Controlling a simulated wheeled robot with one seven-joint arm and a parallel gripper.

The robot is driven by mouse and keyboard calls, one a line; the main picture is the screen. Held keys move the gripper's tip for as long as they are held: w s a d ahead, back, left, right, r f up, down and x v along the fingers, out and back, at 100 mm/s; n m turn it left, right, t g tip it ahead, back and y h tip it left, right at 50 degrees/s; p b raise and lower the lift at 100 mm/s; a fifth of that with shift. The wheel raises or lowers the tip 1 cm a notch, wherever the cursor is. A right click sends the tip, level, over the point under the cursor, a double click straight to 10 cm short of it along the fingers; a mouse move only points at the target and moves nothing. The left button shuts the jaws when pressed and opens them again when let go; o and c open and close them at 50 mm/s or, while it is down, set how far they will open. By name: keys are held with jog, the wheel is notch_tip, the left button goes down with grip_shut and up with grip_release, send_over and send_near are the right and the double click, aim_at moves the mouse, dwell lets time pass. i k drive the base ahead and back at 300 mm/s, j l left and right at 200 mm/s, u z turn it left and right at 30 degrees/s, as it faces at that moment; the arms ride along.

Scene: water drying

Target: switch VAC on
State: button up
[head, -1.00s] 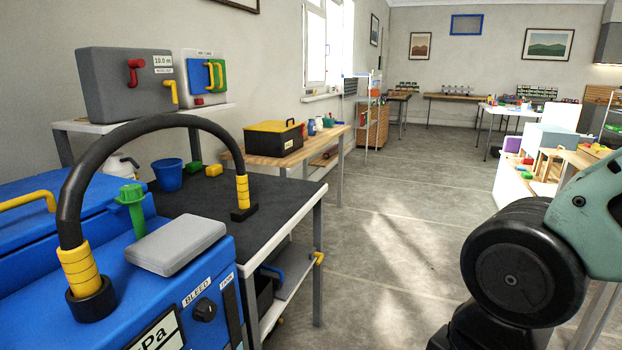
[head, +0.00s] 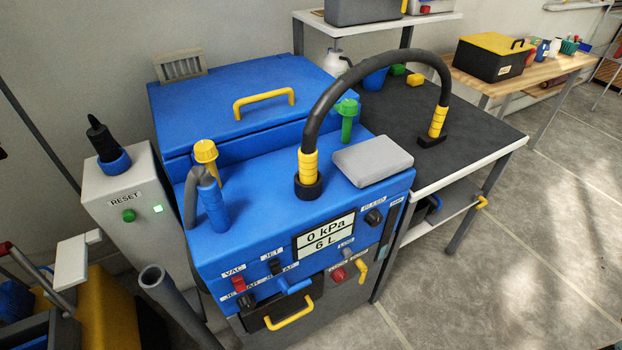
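The blue machine (head: 260,235) stands in the middle of the head view. Its front panel carries a VAC label (head: 234,272) at the left, with a small red switch (head: 238,284) just below it. I cannot tell the switch's position at this size. A black switch (head: 275,267) sits to its right under the JET label (head: 270,251). The display (head: 325,236) reads 0 kPa and 6 L. My gripper is not in view.
A black hose (head: 375,66) arches from the machine top to the dark table (head: 470,110). A grey box (head: 372,161) lies on top. A yellow handle (head: 289,313) sticks out below the switches. A grey RESET cabinet (head: 135,200) and a pipe (head: 175,300) stand left. Open floor lies right.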

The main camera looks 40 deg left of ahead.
aim_at(239, 284)
jog(key=u, duration=1.7)
